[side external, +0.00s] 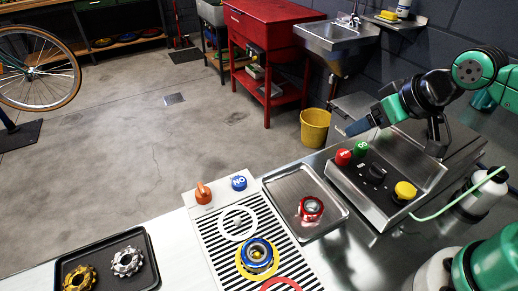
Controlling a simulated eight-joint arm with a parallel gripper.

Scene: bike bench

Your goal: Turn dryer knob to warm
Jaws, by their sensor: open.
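Two knobs show, and I cannot tell for certain which is the dryer knob. An orange knob (203,193) stands upright on a light panel behind a striped grate (212,235), beside a blue button (239,183). A black knob (376,172) sits on a steel control box (408,208), between red and green buttons and a yellow button. Markings around both knobs are too small to read. My gripper (352,128) is open and empty, in the air near the back left edge of the control box. It is apart from both knobs.
A steel tray (336,217) holding a red part (311,208) lies between grate and box. Rings and a blue-gold part (257,254) lie on the grate. A black tray (148,255) holds sprockets at left. A green hose (452,206) crosses the right side.

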